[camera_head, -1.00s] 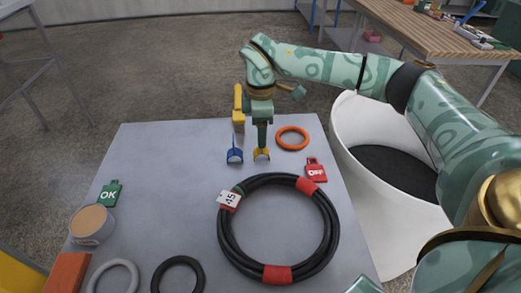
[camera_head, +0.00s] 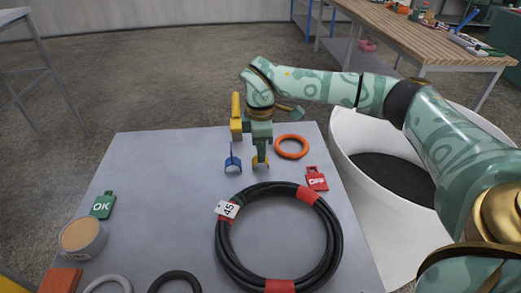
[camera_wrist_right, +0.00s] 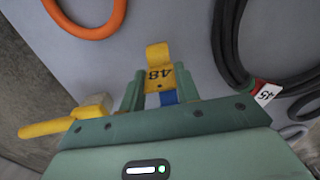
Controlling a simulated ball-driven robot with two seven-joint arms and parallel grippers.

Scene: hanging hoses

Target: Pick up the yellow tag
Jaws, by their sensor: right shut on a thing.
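The yellow tag (camera_head: 260,163), a curved band, is at the far part of the grey table in the head view. In the right wrist view the yellow tag (camera_wrist_right: 158,54) carries a dark "48" and sits between the fingers. My right gripper (camera_head: 260,154) points down and is shut on it; its fingers (camera_wrist_right: 157,90) flank the tag in the wrist view. I cannot tell whether the tag is clear of the table. A blue tag (camera_head: 232,162) stands just left of it, and a bit of blue (camera_wrist_right: 169,97) shows behind the yellow. My left gripper is not in view.
A yellow-handled object (camera_head: 237,118) stands at the table's far edge, close left of the right gripper. An orange ring (camera_head: 291,146) lies to the right. A black hose coil (camera_head: 335,240) and red OFF tag (camera_head: 317,179) lie nearer. A white bin (camera_head: 350,135) stands right.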

